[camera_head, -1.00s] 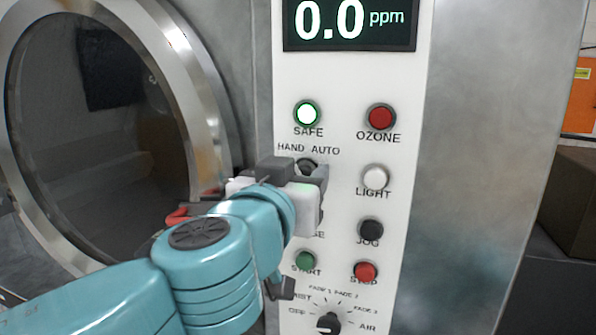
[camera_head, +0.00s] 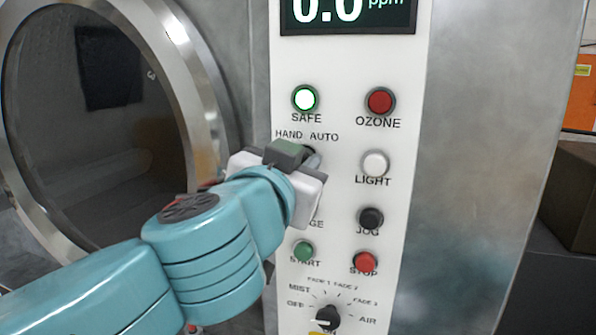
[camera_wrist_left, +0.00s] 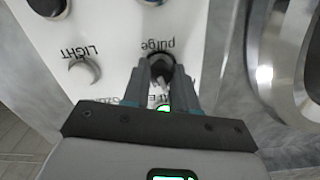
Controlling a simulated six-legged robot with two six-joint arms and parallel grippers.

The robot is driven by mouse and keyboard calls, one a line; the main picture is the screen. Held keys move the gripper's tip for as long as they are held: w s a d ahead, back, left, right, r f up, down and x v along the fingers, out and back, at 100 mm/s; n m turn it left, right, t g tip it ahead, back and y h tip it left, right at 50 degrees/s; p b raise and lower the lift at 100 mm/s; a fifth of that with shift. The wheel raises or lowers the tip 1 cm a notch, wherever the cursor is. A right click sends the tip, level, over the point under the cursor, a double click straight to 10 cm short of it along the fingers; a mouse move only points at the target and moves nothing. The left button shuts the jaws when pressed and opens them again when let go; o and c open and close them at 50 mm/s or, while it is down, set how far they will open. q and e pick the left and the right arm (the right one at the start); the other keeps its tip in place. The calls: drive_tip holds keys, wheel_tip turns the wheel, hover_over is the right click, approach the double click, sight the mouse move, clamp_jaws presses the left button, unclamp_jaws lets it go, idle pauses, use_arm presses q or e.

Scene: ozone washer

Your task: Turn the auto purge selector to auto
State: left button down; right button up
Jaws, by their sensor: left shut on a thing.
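The auto purge selector (camera_head: 310,152) sits under the HAND and AUTO labels on the white control panel. In the head view my left gripper (camera_head: 303,160) covers most of it. In the left wrist view, which shows the panel upside down, the dark round selector (camera_wrist_left: 161,66) with a paler handle lies between the two grey fingers of my left gripper (camera_wrist_left: 160,84), by the "purge" label. The fingers are shut on it. Which label the handle points to cannot be told. My right gripper is not in view.
A lit SAFE lamp (camera_head: 305,98) and red OZONE lamp (camera_head: 380,102) sit above. The LIGHT (camera_head: 374,163), JOG (camera_head: 370,219), START (camera_head: 303,252) and STOP (camera_head: 366,262) controls are close by. A lower rotary knob (camera_head: 326,318) and the round door (camera_head: 195,90) flank the arm.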

use_arm(q)
drive_tip(key=shift+d+m+b, duration=0.1)
drive_tip(key=shift+m+b, duration=0.95)
drive_tip(key=shift+m, duration=3.25)
drive_tip(key=c, duration=0.9)
unclamp_jaws()
drive_tip(key=shift+s, duration=0.1)
drive_tip(key=b+v, duration=0.4)
drive_tip(key=v, duration=1.2)
drive_tip(key=shift+s, duration=0.15)
